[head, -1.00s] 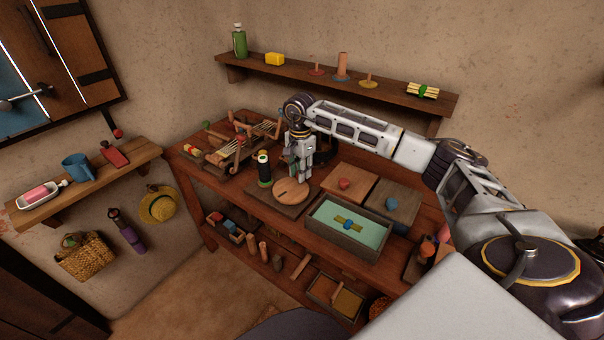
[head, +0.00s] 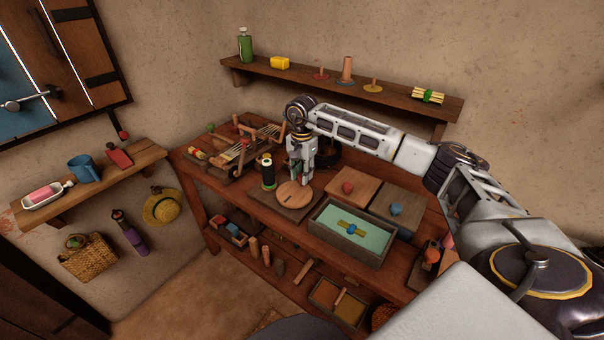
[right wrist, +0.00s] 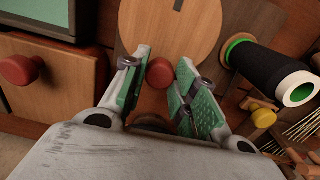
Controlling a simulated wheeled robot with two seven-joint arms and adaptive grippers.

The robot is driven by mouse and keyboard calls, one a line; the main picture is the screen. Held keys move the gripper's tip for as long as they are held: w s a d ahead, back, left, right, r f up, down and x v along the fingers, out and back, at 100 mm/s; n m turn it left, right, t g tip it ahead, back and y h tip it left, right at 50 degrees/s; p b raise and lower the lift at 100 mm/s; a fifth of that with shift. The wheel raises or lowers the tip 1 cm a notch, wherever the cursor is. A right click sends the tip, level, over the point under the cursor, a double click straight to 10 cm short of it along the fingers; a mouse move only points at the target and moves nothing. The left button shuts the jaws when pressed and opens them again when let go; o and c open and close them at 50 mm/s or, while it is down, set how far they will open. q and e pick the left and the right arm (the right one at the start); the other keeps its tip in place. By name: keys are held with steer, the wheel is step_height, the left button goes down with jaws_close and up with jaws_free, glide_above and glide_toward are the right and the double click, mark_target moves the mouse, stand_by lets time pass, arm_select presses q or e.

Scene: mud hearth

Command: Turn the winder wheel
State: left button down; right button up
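The winder wheel (head: 294,194) is a round, flat wooden disc on a wooden base on the workbench. A dark spool (head: 268,174) with a green band stands beside it. In the right wrist view the wheel (right wrist: 170,25) fills the top middle, and the spool (right wrist: 265,70) is to its right. A red knob (right wrist: 158,74) shows at the wheel's near edge. My right gripper (head: 304,183) points down at the wheel's far right side. Its fingers (right wrist: 163,75) are apart, one on each side of the knob; whether either touches it is unclear. My left gripper is out of view.
A tray with a green inside (head: 382,250) and two lidded boxes with red (head: 347,187) and blue (head: 396,208) knobs stand right of the wheel. A small wooden loom-like frame (head: 240,150) is at the left. A shelf (head: 350,92) runs above my forearm.

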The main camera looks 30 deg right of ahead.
steer(key=o, duration=0.3)
steer(key=shift+o, duration=0.2)
step_height(320, 180, up, 12)
stand_by(0.7)
